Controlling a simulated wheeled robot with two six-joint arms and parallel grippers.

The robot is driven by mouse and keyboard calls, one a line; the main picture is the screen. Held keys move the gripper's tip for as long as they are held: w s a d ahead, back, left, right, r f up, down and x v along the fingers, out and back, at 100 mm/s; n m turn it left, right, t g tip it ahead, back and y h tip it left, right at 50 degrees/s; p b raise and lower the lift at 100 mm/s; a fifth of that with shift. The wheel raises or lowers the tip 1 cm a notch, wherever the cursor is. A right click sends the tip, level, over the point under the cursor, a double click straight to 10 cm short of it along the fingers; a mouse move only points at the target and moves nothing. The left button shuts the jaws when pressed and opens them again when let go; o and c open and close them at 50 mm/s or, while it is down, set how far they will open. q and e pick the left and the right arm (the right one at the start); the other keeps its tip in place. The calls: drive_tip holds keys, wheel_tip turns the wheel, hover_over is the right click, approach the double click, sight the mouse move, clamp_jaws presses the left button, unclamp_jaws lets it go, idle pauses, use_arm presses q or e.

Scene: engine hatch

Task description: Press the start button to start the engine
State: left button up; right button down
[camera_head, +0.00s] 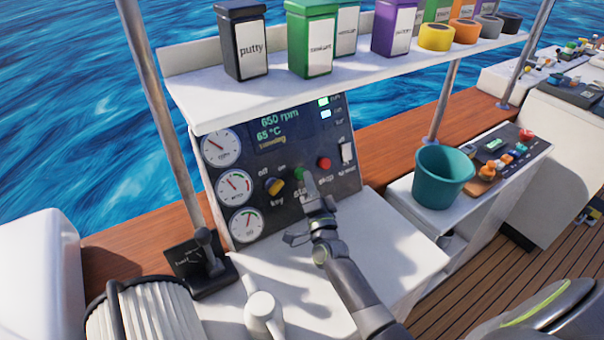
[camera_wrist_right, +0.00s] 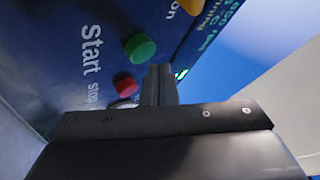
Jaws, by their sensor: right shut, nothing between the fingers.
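The dark engine panel (camera_head: 345,195) stands upright under a white shelf. The green start button (camera_head: 299,173) is at its lower middle, left of the red stop button (camera_head: 324,163). My right gripper (camera_head: 311,190) is shut and empty, its tips close in front of the panel beside the green button. I cannot tell whether they touch it. The right wrist view shows the green button (camera_wrist_right: 139,47), the red button (camera_wrist_right: 125,85) and the shut fingers (camera_wrist_right: 158,85). The display (camera_head: 281,125) reads 650 rpm, 65 °C and a yellow word like running. My left gripper is out of view.
A yellow key knob (camera_head: 274,187) and round gauges (camera_head: 234,187) are left of the buttons. The shelf (camera_head: 205,103) above holds containers and tape rolls. A black lever (camera_head: 205,250) stands at left, a teal bucket (camera_head: 443,180) at right. The white ledge below the panel is mostly clear.

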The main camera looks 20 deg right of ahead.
drive_tip(key=s, duration=0.1)
drive_tip(key=s+r+p, duration=0.1)
drive_tip(key=s, duration=0.1)
drive_tip(key=s+r+p, duration=0.1)
drive_tip(key=shift+s+d, duration=0.2)
drive_tip(key=shift+d, duration=0.1)
idle(0.7)
